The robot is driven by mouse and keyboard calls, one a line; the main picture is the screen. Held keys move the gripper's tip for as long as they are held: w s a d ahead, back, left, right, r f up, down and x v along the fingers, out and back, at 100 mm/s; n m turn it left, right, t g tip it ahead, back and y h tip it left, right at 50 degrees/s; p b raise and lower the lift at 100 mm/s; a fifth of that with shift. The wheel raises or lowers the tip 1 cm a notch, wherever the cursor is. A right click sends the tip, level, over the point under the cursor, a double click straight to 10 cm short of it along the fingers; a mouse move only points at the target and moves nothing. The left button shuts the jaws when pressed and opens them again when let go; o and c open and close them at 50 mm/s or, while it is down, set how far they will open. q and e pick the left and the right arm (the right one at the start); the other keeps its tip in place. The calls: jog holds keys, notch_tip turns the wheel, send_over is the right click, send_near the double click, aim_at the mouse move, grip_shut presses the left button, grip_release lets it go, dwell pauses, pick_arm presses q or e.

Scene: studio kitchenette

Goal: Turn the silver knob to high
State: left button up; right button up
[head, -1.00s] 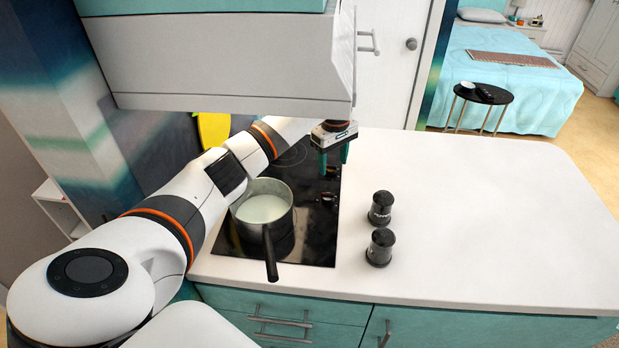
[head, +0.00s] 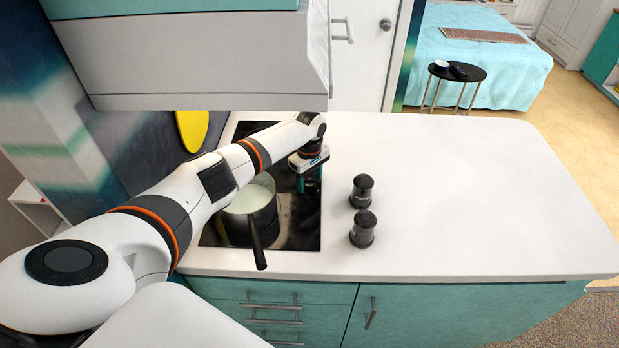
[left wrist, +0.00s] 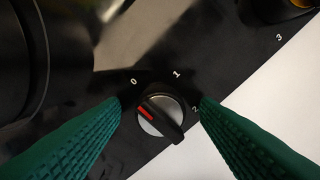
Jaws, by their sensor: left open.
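The silver knob (left wrist: 160,118) is a round dial with a dark grip bar and a red mark. It sits on the black cooktop (head: 302,232) near the white counter. The red mark points to the upper left in the left wrist view, on the side of the printed 0. The numbers 1 and 2 are printed round its upper and right side. My left gripper (head: 309,184) reaches down over the cooktop's right side. In the left wrist view its open green fingers (left wrist: 157,104) stand on either side of the knob, with gaps visible. In the head view the knob is hidden.
A pot of white liquid (head: 245,222) stands on the cooktop left of the gripper, its dark handle toward me. Two dark shakers (head: 363,228) stand to the right. A cabinet (head: 200,68) hangs above. The counter's right side (head: 480,200) is clear.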

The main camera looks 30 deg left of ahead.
pick_arm(q)
jog(key=shift+c, duration=0.5)
jog(key=c, duration=0.9)
